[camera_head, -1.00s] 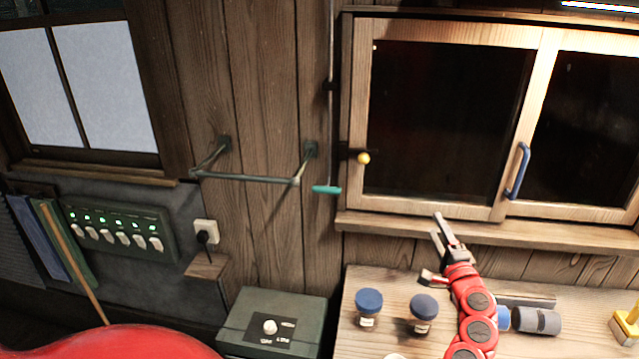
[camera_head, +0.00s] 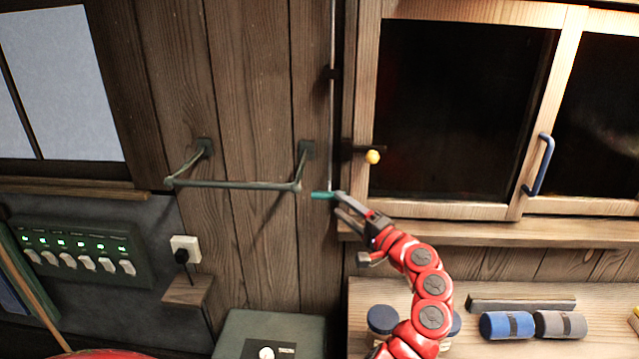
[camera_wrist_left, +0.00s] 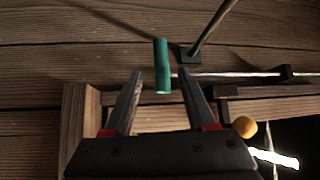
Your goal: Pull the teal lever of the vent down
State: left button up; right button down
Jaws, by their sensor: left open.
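The teal lever (camera_head: 322,195) is a short teal handle at the lower end of a thin vertical rod (camera_head: 332,120) on the plank wall, just left of the window frame. My left gripper (camera_head: 339,204) is open, with its fingertips close to the lever's right end in the head view. In the left wrist view the lever (camera_wrist_left: 162,64) appears between the two fingertips (camera_wrist_left: 161,82), its near end overlapping the gap. I cannot tell whether it touches a finger. My right gripper is not in view.
A wall rail (camera_head: 235,185) is left of the lever. A yellow knob (camera_head: 373,157) and the window sill (camera_head: 470,232) are close on the right. A workbench (camera_head: 590,290) with blue-lidded jars (camera_head: 382,319) and rolls (camera_head: 507,325) lies below. A grey-green box (camera_head: 235,330) stands lower left.

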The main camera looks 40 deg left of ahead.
aim_at(330, 196)
pick_arm(q)
jog(key=p+x, duration=0.1)
jog(key=x, duration=0.3)
jog(key=p+x, duration=0.1)
jog(key=x, duration=0.2)
jog(key=shift+a+r, duration=0.3)
jog(key=shift+w+a, duration=0.15)
jog(key=shift+a, duration=0.2)
jog(key=shift+c, duration=0.4)
grip_shut()
jog(key=shift+f, duration=0.2)
